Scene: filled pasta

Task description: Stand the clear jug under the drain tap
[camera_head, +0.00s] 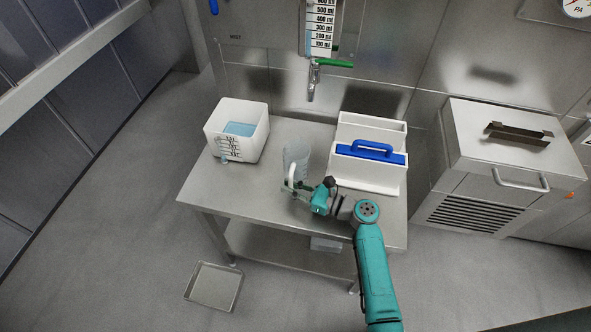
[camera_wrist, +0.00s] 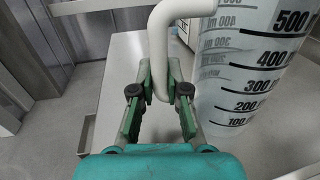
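The clear jug (camera_head: 296,156) is upright over the worktable, near its middle. In the wrist view the jug (camera_wrist: 245,85) shows black millilitre marks and looks empty. Its white handle (camera_wrist: 160,45) runs down between the fingers of my gripper (camera_wrist: 160,78), which look closed against both sides of it. In the head view my gripper (camera_head: 292,186) is at the jug's near side. I cannot tell whether the jug's base touches the table. The drain tap (camera_head: 313,78) is on the back wall, above and behind the jug, with a green lever (camera_head: 335,63) pointing right.
A white tub (camera_head: 256,146) with blue liquid stands left on the worktable (camera_head: 240,188). A white caddy (camera_head: 365,177) with a blue handle (camera_head: 372,152) stands close on the right. A graduated sight gauge (camera_head: 320,25) is above the tap. A shallow tray (camera_head: 214,286) lies on the floor.

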